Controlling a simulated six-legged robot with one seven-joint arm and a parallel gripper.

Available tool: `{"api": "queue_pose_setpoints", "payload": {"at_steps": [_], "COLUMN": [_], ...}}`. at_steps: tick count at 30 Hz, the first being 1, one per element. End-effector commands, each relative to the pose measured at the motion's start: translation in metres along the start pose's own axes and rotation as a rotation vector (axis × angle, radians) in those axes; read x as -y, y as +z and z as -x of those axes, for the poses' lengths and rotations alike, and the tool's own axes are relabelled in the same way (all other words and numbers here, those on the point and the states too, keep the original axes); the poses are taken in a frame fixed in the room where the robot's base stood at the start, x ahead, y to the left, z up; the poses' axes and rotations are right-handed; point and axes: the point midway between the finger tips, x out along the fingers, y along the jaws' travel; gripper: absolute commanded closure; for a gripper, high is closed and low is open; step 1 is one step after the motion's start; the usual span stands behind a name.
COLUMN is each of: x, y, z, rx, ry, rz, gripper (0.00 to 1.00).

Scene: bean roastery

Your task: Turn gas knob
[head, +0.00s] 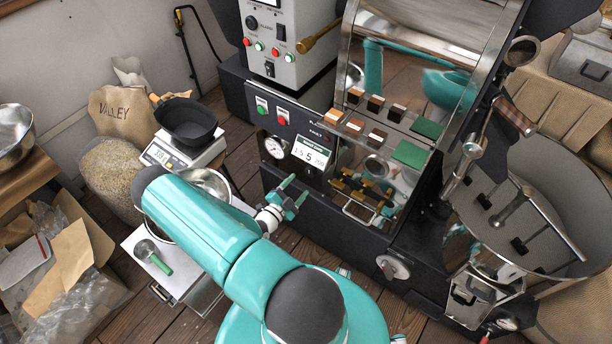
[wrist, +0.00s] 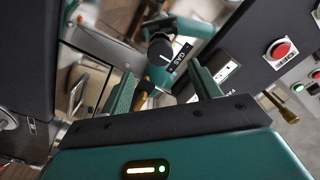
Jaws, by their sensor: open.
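The gas knob (wrist: 160,49) is round and black with a white line on its face, at the upper middle of the wrist view. A black GAS label (wrist: 178,58) sits beside it. My gripper (wrist: 165,86) is open, with one green finger on each side and nothing held. The knob shows beyond the fingertips, roughly between them, and appears apart from them. In the head view my gripper (head: 291,198) is in front of the roaster's dark front panel, below the small display (head: 310,152). I cannot make out the knob clearly there.
A pressure gauge (head: 274,147) and red button (head: 282,117) are on the same panel. Brass valve fittings (head: 362,190) stick out to the right. A metal cooling tray (head: 540,200) stands farther right. A scale with a black pan (head: 187,121) stands left.

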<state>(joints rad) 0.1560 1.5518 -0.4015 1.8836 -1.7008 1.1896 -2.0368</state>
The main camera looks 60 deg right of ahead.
Motion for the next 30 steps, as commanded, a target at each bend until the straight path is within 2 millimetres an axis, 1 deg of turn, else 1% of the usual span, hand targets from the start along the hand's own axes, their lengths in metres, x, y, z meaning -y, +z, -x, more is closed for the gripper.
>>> {"api": "queue_pose_setpoints", "payload": {"at_steps": [1,3,6,9,13,21,22,23,24,28,29,30], "x": [-0.001,-0.001,0.000,0.001,0.001,0.002,0.002,0.002,0.002,0.002,0.002,0.002], "y": [-0.001,-0.001,-0.001,0.001,0.001,0.002,0.002,0.002,0.002,0.002,0.002,0.002], "z": [-0.011,-0.025,-0.042,-0.055,-0.064,-0.066,-0.066,-0.066,-0.066,-0.066,-0.066,-0.066], "rx": [-0.004,-0.004,-0.004,-0.003,-0.001,0.000,0.000,-0.001,-0.001,-0.001,-0.001,-0.001], "ry": [0.003,0.003,0.002,0.002,0.001,0.000,0.000,0.000,0.000,0.000,0.001,0.001], "rz": [0.000,-0.001,0.000,0.000,0.000,0.000,0.000,0.000,0.000,0.000,0.000,0.000], "gripper": [0.38,0.38,0.38,0.38,0.38,0.38,0.40,0.46,0.54,0.79,0.83,0.82]}}
